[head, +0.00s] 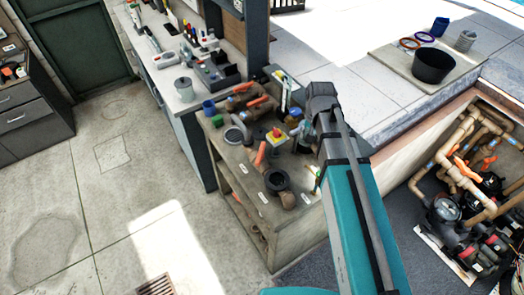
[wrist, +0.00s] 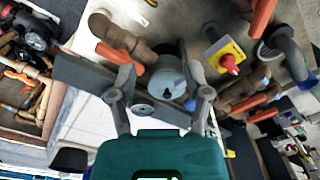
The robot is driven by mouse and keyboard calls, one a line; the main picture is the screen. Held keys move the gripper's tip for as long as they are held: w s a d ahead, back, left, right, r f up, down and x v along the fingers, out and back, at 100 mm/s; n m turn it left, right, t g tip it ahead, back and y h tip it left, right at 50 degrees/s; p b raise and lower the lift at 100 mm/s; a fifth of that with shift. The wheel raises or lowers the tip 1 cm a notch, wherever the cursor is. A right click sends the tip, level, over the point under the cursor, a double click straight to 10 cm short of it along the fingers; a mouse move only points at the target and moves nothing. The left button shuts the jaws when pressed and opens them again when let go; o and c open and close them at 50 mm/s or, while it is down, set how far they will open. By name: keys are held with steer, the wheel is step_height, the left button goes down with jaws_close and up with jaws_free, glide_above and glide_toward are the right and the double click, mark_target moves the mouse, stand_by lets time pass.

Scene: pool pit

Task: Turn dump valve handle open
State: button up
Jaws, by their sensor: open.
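Orange valve handles sit on the brown pipework of the bench. One orange handle (wrist: 120,53) lies beside a brown elbow pipe at upper left in the wrist view, close to my left finger. Another orange handle (wrist: 262,15) is at the top right; an orange handle (head: 261,153) shows upright in the head view. No readable label tells which is the dump valve. My gripper (wrist: 162,88) is open, with a round grey fitting (wrist: 167,75) showing between its fingers; contact cannot be told.
A yellow box with a red knob (wrist: 228,60) stands right of the grey fitting. The wooden bench (head: 232,178) holds several fittings. A pit with pipes and pumps (head: 470,190) lies at right; a black tub (head: 434,66) stands beyond. The floor at left is clear.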

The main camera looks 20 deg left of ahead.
glide_above(261, 152)
steer(key=shift+a, duration=0.15)
steer(key=shift+f, duration=0.2)
step_height(261, 152, down, 13)
steer(key=b, duration=1.3)
steer(key=shift+f+b, duration=0.2)
steer(key=shift+b, duration=0.2)
stand_by(0.3)
